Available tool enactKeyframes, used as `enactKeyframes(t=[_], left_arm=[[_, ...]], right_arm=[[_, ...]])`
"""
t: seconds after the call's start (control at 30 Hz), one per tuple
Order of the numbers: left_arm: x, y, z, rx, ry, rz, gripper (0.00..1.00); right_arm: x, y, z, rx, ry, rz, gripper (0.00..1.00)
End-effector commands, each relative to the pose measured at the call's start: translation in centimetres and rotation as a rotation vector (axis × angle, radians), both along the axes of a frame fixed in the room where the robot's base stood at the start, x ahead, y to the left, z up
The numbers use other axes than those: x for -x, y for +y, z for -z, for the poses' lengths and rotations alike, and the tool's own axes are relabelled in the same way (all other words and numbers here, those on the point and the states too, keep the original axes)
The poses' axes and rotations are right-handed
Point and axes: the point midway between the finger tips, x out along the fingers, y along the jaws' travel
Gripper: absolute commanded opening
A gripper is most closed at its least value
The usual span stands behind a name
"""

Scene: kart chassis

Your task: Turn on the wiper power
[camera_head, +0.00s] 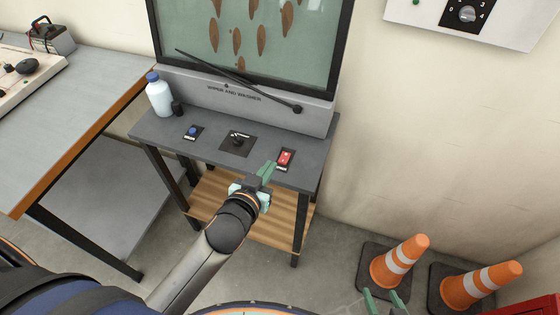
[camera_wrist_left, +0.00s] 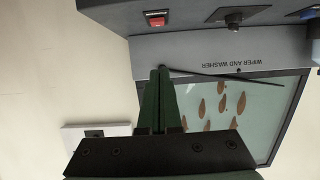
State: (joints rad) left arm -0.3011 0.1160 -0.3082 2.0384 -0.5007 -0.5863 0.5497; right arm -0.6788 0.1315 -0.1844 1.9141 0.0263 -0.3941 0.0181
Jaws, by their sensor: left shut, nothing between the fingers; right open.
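A red rocker switch (camera_head: 285,158) sits on a black plate at the right end of the grey wiper-and-washer bench (camera_head: 215,165). The left wrist view shows this red switch (camera_wrist_left: 157,20) upside down near the top edge. My left gripper (camera_head: 267,170) is shut and empty, just front-left of the red switch in the head view. Its green fingers (camera_wrist_left: 158,75) lie together in the left wrist view. I cannot tell whether they touch the switch; a gap seems to show. My right gripper (camera_head: 383,297) is open at the bottom edge, far from the bench.
A black knob (camera_head: 237,139) and a blue button (camera_head: 193,131) are left of the red switch. A wiper arm (camera_head: 235,80) crosses the spotted glass (camera_head: 285,50). A bottle (camera_head: 160,95) stands at the back left. Traffic cones (camera_head: 400,262) stand on the floor at right.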

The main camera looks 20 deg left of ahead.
Motion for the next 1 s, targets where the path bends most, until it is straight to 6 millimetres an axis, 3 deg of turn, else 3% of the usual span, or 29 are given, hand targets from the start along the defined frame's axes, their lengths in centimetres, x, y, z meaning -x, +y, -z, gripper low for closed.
enactKeyframes(t=[0.5,0.7,1.0], left_arm=[[-8.4,-0.3,3.1,-0.002,-0.001,0.001,0.00],[-7.9,-0.3,6.2,0.000,0.002,0.000,0.00],[-7.8,-0.3,7.1,0.000,0.000,0.001,0.00]], right_arm=[[0.0,0.0,0.1,0.000,0.000,0.000,0.68],[0.0,0.0,0.8,0.000,0.000,0.000,0.68],[0.0,0.0,0.9,0.000,0.000,0.000,0.68]])
